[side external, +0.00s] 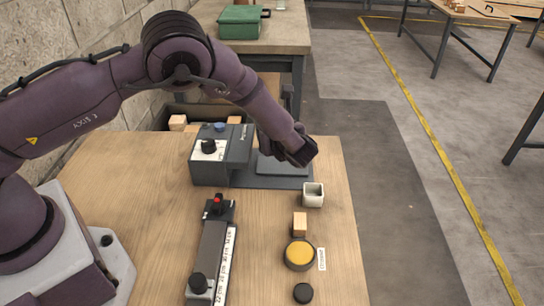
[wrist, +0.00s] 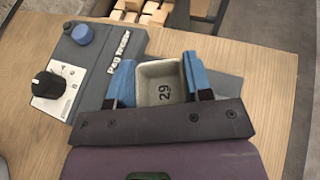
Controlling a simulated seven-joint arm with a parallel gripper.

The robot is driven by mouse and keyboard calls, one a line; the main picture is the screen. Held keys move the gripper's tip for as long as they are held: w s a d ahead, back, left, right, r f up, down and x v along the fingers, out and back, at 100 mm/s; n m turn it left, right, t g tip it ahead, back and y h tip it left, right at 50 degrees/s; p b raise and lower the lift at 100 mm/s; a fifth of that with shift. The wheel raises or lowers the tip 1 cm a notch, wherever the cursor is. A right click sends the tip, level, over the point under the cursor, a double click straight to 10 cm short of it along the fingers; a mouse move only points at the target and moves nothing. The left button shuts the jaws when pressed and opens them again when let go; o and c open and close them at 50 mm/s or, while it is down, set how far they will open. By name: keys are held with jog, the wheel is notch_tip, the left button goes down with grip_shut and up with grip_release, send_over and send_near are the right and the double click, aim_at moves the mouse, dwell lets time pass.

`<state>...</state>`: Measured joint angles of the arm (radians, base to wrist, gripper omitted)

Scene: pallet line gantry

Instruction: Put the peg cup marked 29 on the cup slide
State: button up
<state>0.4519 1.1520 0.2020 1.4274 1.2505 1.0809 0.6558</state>
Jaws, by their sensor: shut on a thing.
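The pale grey square cup marked 29 (wrist: 158,72) sits between the two blue fingers of my gripper (wrist: 160,80) in the wrist view. The fingers press on its left and right sides, and its open top faces the camera. In the side view my gripper (side external: 298,152) is over the flat dark grey plate (side external: 266,168) beside the grey control box (side external: 208,172); its fingers and the held cup are hidden there. The plate also shows behind the cup (wrist: 228,84). No label reading cup slide is legible. How high the cup is above the plate, I cannot tell.
Another pale square cup (side external: 313,196), its marking unreadable, stands on the table. Nearer are a wooden block (side external: 299,223), a yellow-topped round piece (side external: 299,253), a black disc (side external: 303,292) and a rail fixture (side external: 212,262). A bin of blocks (wrist: 142,14) lies behind the control box.

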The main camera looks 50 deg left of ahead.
aim_at(272, 163)
notch_tip(272, 163, down, 6)
jog(key=shift+f, duration=0.25)
jog(key=o, duration=0.7)
jog(key=shift+f, duration=0.15)
